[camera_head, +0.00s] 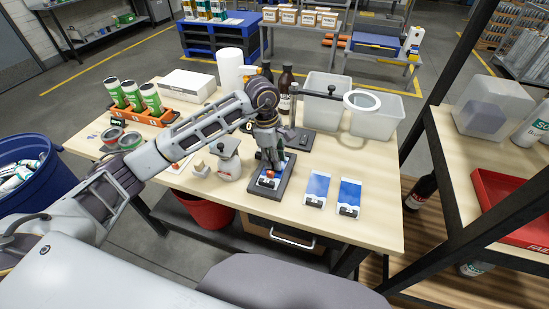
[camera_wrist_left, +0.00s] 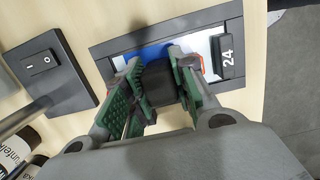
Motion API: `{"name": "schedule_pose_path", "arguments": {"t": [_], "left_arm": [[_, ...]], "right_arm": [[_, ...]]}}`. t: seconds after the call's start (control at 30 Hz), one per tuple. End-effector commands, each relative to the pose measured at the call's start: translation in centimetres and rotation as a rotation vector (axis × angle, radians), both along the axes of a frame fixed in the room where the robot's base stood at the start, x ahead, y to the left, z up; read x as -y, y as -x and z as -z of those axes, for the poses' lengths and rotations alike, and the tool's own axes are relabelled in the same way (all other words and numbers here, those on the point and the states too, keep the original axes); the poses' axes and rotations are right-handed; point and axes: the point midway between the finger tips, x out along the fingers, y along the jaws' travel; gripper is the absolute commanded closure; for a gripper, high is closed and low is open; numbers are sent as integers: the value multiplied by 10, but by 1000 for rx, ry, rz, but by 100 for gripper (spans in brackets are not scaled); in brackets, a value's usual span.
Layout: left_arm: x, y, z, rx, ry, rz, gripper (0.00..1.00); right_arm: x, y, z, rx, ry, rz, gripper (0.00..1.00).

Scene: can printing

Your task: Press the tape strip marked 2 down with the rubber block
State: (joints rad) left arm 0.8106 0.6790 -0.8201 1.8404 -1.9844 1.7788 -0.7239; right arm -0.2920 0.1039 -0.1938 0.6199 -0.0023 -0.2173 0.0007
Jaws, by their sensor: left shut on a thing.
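My left gripper (camera_head: 268,166) is over the dark tray (camera_head: 284,186) near the middle of the table. In the left wrist view its green-padded fingers (camera_wrist_left: 160,88) are shut on a black block (camera_wrist_left: 158,82), which looks like the rubber block. The block is over a blue and white sheet (camera_wrist_left: 203,47) in the tray. Whether it touches the sheet, I cannot tell. A black tab marked 24 (camera_wrist_left: 227,56) lies at the sheet's end. No strip marked 2 alone can be made out; the fingers and block hide part of the sheet. My right gripper is not in view.
Two blue and white sheets (camera_head: 317,187) (camera_head: 350,196) lie right of the tray. A grey-lidded container (camera_head: 229,164) stands close on the left. A black switch box (camera_wrist_left: 44,70) is beside the tray. Two clear bins (camera_head: 325,88) (camera_head: 378,115) stand behind.

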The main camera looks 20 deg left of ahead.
Motion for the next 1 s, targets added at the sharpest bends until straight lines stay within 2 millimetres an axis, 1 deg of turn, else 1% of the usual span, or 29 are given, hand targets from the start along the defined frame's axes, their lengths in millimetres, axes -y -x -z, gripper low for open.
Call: {"name": "schedule_pose_path", "arguments": {"t": [0.27,1.0], "left_arm": [[0,0,0,-2,-1,0,98],[0,0,-36,0,-1,0,98]], "right_arm": [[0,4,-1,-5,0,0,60],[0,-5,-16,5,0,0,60]]}}
